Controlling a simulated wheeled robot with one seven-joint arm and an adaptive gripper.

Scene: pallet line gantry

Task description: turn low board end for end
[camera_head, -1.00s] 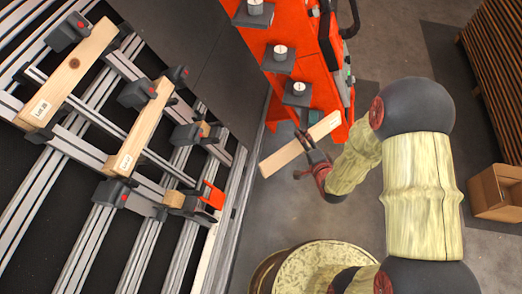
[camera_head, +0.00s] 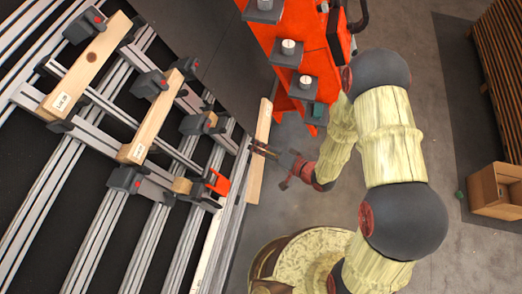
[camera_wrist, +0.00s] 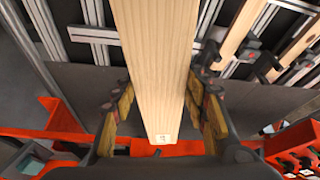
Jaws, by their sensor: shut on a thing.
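My gripper (camera_head: 262,150) is shut on a pale wooden board (camera_head: 259,171). In the head view the board stands nearly upright in the picture, beside the right edge of the rail frame (camera_head: 232,210); I cannot tell its height above it. In the wrist view the board (camera_wrist: 155,55) runs from the top edge down between my fingers (camera_wrist: 165,112). A small label (camera_wrist: 162,139) is near its lower end there. On the frame, a low row has dark clamps, a red lever (camera_head: 218,182) and small wooden blocks (camera_head: 181,186), with no board between them.
Two other boards lie clamped on the frame, one at the upper left (camera_head: 88,66) and one in the middle (camera_head: 153,114). An orange stand (camera_head: 318,60) with grey shelves stands at the top. A cardboard box (camera_head: 495,190) is at the right. Floor is clear at lower right.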

